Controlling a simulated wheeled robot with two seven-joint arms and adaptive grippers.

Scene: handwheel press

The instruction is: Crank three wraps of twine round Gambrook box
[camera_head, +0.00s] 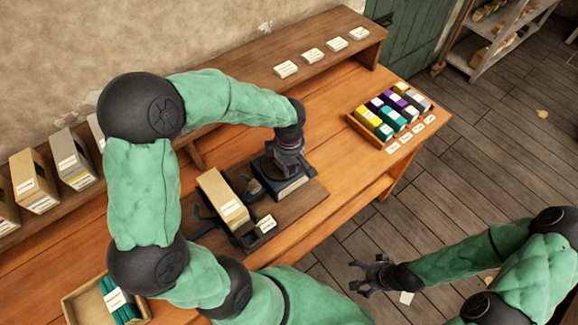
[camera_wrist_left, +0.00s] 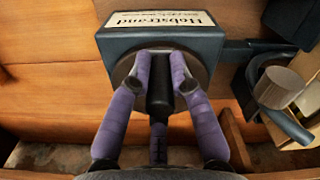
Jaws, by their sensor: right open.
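A tan box (camera_head: 212,187) with a white label stands in a dark holder on a brown board on the bench; its name is too small to read. To its right is a dark unit (camera_head: 292,190), whose label reads "Hobstrand" in the left wrist view (camera_wrist_left: 110,44). My left gripper (camera_head: 283,155) is over this unit. In the left wrist view, its purple fingers (camera_wrist_left: 160,75) close around a black upright handle (camera_wrist_left: 160,98) on a round brown disc. My right gripper (camera_head: 368,275) is open and empty, out over the floor. No twine wraps are discernible on the box.
A box of teal rolls (camera_head: 84,302) is at the lower left. Several labelled boxes (camera_head: 72,160) line the back-left shelf, and white cards (camera_head: 286,69) lie on the raised shelf. A grey cylinder (camera_wrist_left: 279,87) sits beside the unit.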

